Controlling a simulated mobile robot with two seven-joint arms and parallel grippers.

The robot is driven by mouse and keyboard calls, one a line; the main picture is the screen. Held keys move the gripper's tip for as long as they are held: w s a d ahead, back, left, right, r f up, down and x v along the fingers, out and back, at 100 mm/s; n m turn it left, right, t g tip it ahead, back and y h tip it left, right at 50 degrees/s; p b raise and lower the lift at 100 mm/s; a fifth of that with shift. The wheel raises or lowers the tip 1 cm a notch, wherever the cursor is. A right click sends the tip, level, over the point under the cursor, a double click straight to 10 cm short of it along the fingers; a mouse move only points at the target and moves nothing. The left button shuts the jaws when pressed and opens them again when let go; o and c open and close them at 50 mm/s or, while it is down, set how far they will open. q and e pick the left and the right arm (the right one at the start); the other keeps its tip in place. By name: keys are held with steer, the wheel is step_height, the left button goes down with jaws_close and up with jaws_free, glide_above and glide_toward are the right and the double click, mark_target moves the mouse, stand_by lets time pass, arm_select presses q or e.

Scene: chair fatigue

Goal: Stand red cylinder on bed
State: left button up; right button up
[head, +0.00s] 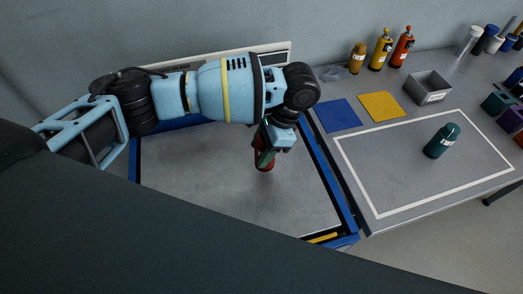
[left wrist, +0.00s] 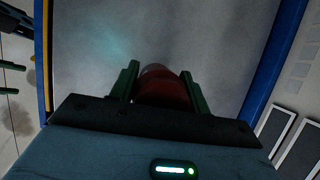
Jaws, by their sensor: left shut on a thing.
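The red cylinder (head: 264,163) is in my left gripper (head: 264,157) in the head view, over the grey bed (head: 205,180) with its blue frame. In the left wrist view the red cylinder (left wrist: 162,88) sits between the two green fingers of my left gripper (left wrist: 165,88), which is shut on it. The grey bed surface (left wrist: 200,35) lies beyond it. The cylinder looks roughly upright in the head view. I cannot tell whether its lower end touches the bed. My right gripper does not show.
Right of the bed is a grey table with a white-outlined area (head: 375,214) and a dark teal cylinder (head: 441,141) in it. Blue (head: 338,115) and yellow (head: 381,106) squares, a grey bin (head: 428,86) and several bottles (head: 381,49) stand behind. The bed around the cylinder looks clear.

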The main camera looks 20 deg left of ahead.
arm_select(q)
steer(key=shift+w, duration=0.15)
steer(key=shift+w+a+f, duration=0.15)
steer(key=shift+w+f, duration=0.1)
steer(key=shift+f, duration=0.65)
steer(key=shift+w+a+f, duration=0.15)
steer(key=shift+w+f, duration=0.05)
steer(key=shift+f, duration=0.65)
steer(key=shift+f, duration=0.15)
steer(key=o, duration=1.2)
steer(key=v, duration=1.2)
steer(key=shift+s, duration=0.1)
